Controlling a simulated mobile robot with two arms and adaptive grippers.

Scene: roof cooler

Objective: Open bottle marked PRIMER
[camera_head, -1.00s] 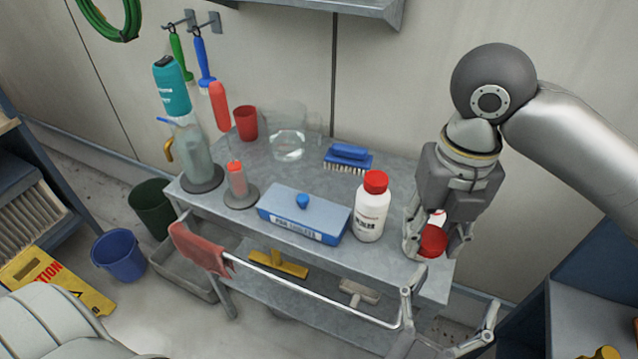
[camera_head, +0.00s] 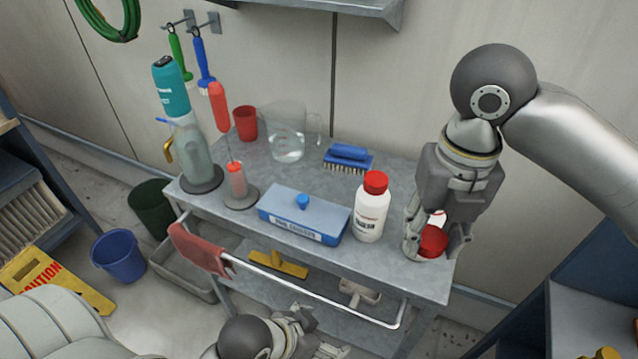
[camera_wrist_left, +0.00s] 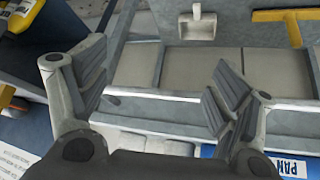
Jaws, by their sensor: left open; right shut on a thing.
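A white bottle with a red cap (camera_head: 371,207) stands upright near the cart's front edge; its dark label is too small to read surely. My right gripper (camera_head: 436,244) is just right of it, pointing down and shut on a white and red thing (camera_head: 432,242). The fingers hide much of this thing, and no label on it can be read. My left gripper (camera_head: 312,338) is low in front of the cart, partly cut off by the frame. In the left wrist view it (camera_wrist_left: 158,68) is open and empty, above the cart's lower level.
A front rail (camera_head: 320,298) carries a red cloth (camera_head: 197,250).

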